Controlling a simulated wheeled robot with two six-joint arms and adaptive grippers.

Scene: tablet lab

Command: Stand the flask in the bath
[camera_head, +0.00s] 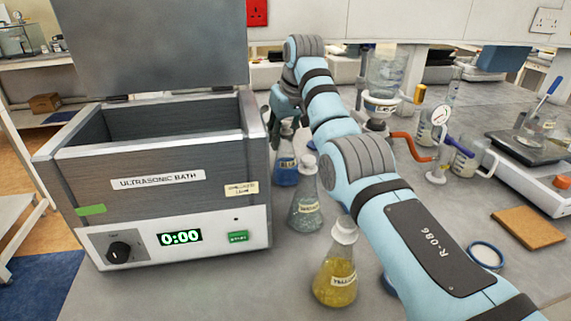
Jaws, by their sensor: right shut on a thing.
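The ultrasonic bath (160,205) stands at the left with its lid raised and its basin open; the part of the basin I can see looks empty. My right gripper (284,132) points down just right of the bath, behind its right wall. It is shut at the top of a flask with blue liquid (286,172), whose neck is mostly hidden. Whether this flask touches the bench is hard to tell. A flask with grey-green contents (305,208) and a flask with yellow liquid (336,272) stand upright nearer the front. My left gripper is out of view.
My right arm crosses the bench from lower right. Beyond it are a clamped glass vessel (386,78) with an orange tap handle (405,140), beakers, a balance (530,150), a cork mat (527,227) and a blue-rimmed dish (486,255). The bench front left of the yellow flask is clear.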

